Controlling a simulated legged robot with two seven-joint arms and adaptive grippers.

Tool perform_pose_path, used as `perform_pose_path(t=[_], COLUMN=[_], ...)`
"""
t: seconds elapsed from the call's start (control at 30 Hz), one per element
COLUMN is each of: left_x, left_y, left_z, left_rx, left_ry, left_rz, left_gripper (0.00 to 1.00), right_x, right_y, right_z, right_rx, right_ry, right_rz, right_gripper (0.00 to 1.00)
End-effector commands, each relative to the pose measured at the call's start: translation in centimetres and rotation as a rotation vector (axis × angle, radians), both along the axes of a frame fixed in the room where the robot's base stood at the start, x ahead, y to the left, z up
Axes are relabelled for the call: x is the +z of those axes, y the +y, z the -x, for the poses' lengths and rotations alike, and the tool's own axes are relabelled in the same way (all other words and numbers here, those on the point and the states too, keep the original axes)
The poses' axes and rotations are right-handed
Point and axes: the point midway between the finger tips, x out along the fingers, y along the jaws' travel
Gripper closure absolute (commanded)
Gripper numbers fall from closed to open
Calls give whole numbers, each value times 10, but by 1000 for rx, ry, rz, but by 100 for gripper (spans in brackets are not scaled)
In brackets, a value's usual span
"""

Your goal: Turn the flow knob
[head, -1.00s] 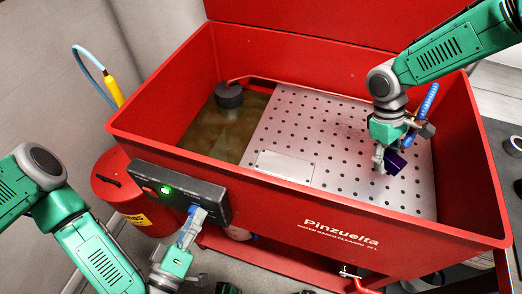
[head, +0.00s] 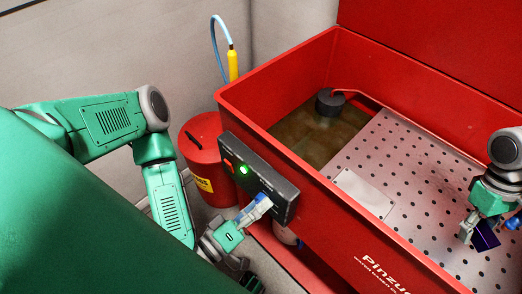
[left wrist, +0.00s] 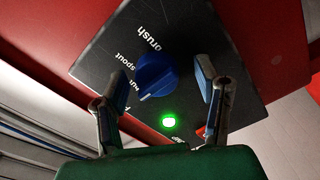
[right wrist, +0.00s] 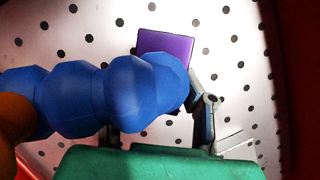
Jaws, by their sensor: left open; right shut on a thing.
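The flow knob (left wrist: 157,76) is blue, with a pale pointer line, on a black control panel marked "brush" and "spout" in the left wrist view. My left gripper (left wrist: 162,78) is open, with one finger on each side of the knob; whether they touch it is unclear. In the head view my left gripper (head: 262,202) is at the right part of the panel (head: 236,156) and hides the knob. My right gripper (head: 468,228) is over the perforated tray, shut on a purple block (right wrist: 166,48). A blue segmented hose (right wrist: 85,98) partly hides the block and fingers.
A green light (head: 243,170) glows on the panel, beside a red switch (head: 228,163). The panel is on the front of a red wash basin (head: 300,165) with a perforated tray (head: 420,175). A red can (head: 205,150) stands to the left.

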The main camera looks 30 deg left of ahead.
Motion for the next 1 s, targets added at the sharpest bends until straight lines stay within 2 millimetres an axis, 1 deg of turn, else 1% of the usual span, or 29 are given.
perform_pose_path(t=[0.23,0.37,0.47,0.7,0.8,0.9,1.0], left_x=[0,-1,-1,-2,-2,-2,-2], left_y=[0,2,6,21,25,27,29], left_z=[1,12,29,80,96,107,113], left_rx=[-1,-3,-2,2,3,0,1], left_ry=[0,3,6,8,7,5,3], left_rz=[1,0,2,0,-1,1,0], left_gripper=[43,43,43,43,43,43,43], right_x=[0,0,0,0,0,0,0], right_y=[0,0,0,0,0,0,0], right_z=[0,0,0,0,0,0,-1], right_rx=[-1,-1,-1,-1,0,0,0], right_ry=[0,0,0,0,0,0,0], right_rz=[0,0,0,0,0,0,0], right_gripper=[100,100,100,100,100,100,100])
